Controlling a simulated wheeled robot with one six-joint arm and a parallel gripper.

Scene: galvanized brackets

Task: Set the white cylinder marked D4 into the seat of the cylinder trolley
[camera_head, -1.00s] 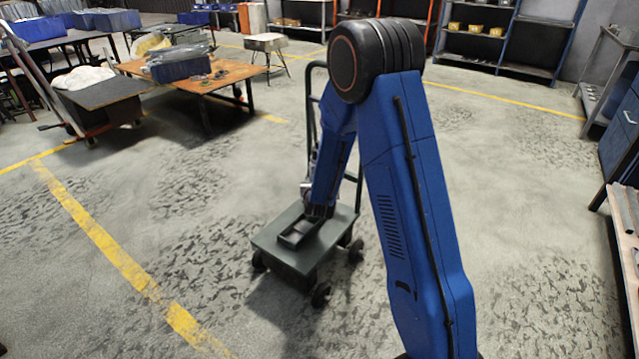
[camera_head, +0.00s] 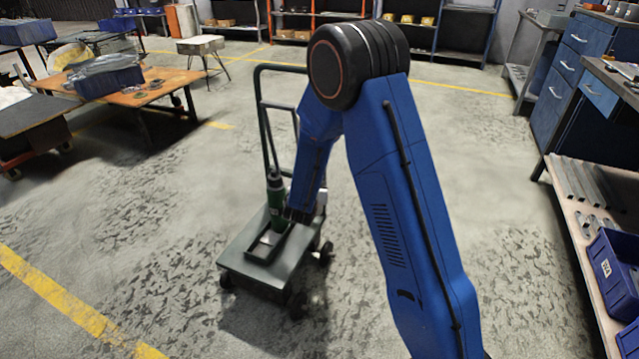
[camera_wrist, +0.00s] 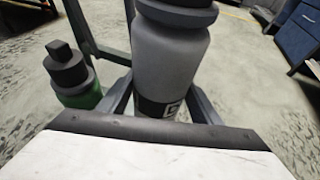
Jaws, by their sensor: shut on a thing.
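The trolley (camera_head: 245,263) is a dark green wheeled platform with a tall handle, left of my arm in the head view. Its seat (camera_head: 262,254) is a raised frame on the deck and looks empty. A green cylinder (camera_head: 276,203) with a dark top stands by the seat; it also shows at the left of the wrist view (camera_wrist: 78,88). My gripper (camera_wrist: 162,108) is shut on a pale grey-white cylinder (camera_wrist: 168,65) with a dark collar. Its black label is partly hidden and I cannot read the whole mark. In the head view my arm hides most of this cylinder.
A wooden table (camera_head: 150,91) with a blue bin stands at the back left. At the right a bench (camera_head: 575,215) holds metal bars and blue bins, with blue drawers (camera_head: 565,62) behind. Floor around the trolley is clear.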

